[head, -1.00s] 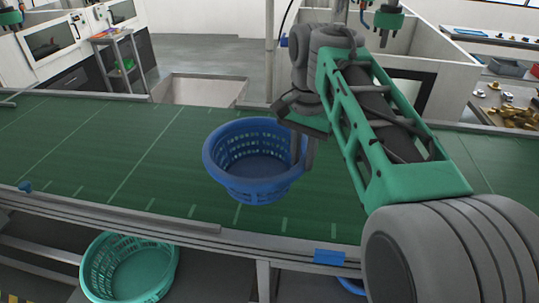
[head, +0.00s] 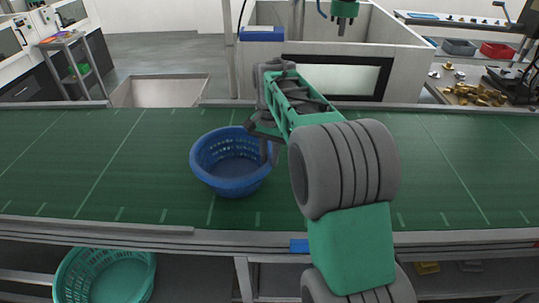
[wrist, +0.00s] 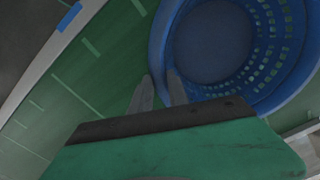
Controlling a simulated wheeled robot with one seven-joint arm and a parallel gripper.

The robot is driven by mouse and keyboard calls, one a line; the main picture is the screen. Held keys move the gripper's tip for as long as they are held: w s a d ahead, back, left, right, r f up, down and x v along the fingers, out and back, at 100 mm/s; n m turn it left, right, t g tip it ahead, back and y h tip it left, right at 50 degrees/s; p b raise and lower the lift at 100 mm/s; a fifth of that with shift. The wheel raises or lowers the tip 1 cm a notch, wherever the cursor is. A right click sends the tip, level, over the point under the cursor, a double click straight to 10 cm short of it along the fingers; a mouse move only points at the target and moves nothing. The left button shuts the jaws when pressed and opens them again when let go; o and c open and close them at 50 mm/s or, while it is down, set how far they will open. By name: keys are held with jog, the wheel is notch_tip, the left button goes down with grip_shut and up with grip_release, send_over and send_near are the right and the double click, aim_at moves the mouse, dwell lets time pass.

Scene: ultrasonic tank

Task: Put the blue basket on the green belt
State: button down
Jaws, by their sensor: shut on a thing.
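The blue basket (head: 229,184) is an empty round tub with slotted walls, upright over the green belt (head: 100,165) in the head view. I cannot tell whether its base touches the belt. My gripper (head: 268,155) is at the basket's right rim, shut on its wall. In the wrist view, the two grey fingertips of my gripper (wrist: 158,90) pinch the rim of the blue basket (wrist: 212,45), one finger on each side of the wall. The green belt (wrist: 90,75) shows below and to the left of the basket there.
A teal basket (head: 105,275) sits below the belt at the front left. The belt's metal front rail (head: 150,232) carries a blue tag (head: 299,246). A white-walled bay (head: 400,55) stands behind the belt. The belt is clear left and right of the basket.

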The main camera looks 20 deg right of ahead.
jog(key=shift+f, duration=0.15)
jog(key=c, duration=1.3)
grip_release()
jog(key=shift+o, duration=0.2)
notch_tip(320, 180, up, 12)
jog(key=p, duration=0.2)
jog(key=s+a+f+n+t, duration=0.2)
jog(key=s+a+f+n, duration=0.2)
jog(key=s, duration=0.5)
jog(key=s+a+f+n+t, duration=0.2)
jog(key=s+a+f+n, duration=0.2)
jog(key=s, duration=0.5)
jog(key=shift+s+f+n, duration=0.4)
jog(key=shift+f+n, duration=0.1)
jog(key=shift+f, duration=0.1)
